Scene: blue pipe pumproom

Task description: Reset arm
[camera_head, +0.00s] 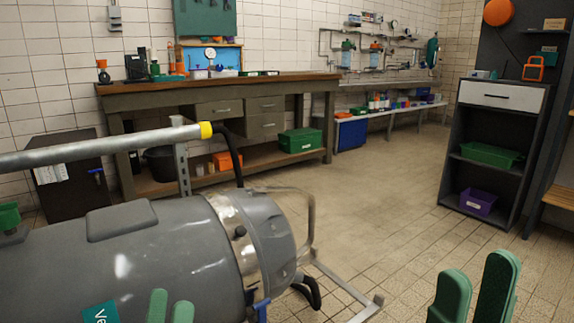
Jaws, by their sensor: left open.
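My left gripper (170,306) shows at the bottom edge as two green fingertips, in front of the grey tank. It is open, with a narrow gap and nothing seen between the tips. My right gripper (474,284) rises from the bottom right as two larger green fingers over the tiled floor. Its fingers stand apart with nothing between them. Both arms behind the fingers are out of view.
A large grey tank (150,250) with a metal band and frame fills the lower left. A pipe with a yellow end (206,130) runs above it. A workbench (220,88) stands behind, a dark shelf unit (490,150) at right. The middle floor (375,195) is clear.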

